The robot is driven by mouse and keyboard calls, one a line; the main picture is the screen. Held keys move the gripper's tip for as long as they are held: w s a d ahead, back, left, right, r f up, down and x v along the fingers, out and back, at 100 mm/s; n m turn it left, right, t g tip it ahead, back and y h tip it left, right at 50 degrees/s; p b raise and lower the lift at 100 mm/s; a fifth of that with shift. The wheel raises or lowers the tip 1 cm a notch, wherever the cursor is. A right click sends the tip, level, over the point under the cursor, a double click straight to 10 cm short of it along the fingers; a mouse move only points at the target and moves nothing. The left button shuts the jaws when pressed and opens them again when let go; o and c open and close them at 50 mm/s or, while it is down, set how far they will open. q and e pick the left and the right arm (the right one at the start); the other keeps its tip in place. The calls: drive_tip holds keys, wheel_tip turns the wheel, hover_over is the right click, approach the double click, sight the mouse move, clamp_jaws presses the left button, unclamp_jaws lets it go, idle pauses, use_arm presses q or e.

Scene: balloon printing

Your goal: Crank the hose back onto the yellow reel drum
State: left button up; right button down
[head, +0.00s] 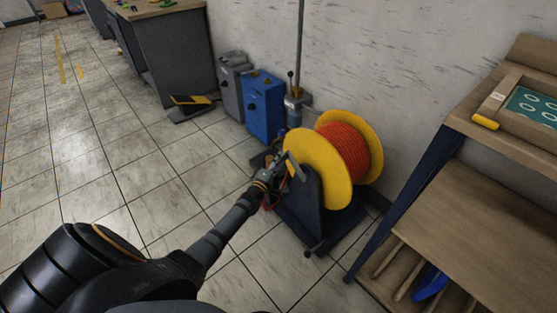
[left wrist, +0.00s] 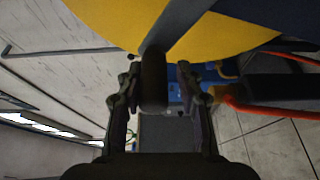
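The yellow reel drum (head: 318,172) stands on a dark floor stand, with orange-red hose (head: 350,148) wound between its flanges. Its near flange (left wrist: 110,20) fills the top of the left wrist view, crossed by a grey crank arm (left wrist: 182,22). The dark crank handle (left wrist: 153,82) lies between the fingers of my left gripper (left wrist: 160,85). The fingers stand apart, with a gap visible on the handle's right side. In the head view my left gripper (head: 277,170) is at the reel's near side and partly hides the crank. My right gripper is not in view.
A blue box (head: 262,100) and a grey box (head: 233,85) stand by the wall behind the reel. A wooden table (head: 470,130) with a shelf is close on the right. Orange hose (left wrist: 265,110) also shows at the right in the wrist view.

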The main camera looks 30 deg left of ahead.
use_arm(q)
drive_tip(key=shift+o, duration=1.1)
drive_tip(key=shift+f, duration=0.15)
drive_tip(key=shift+r, duration=0.2)
drive_tip(key=s, duration=1.2)
drive_tip(key=shift+d, duration=0.3)
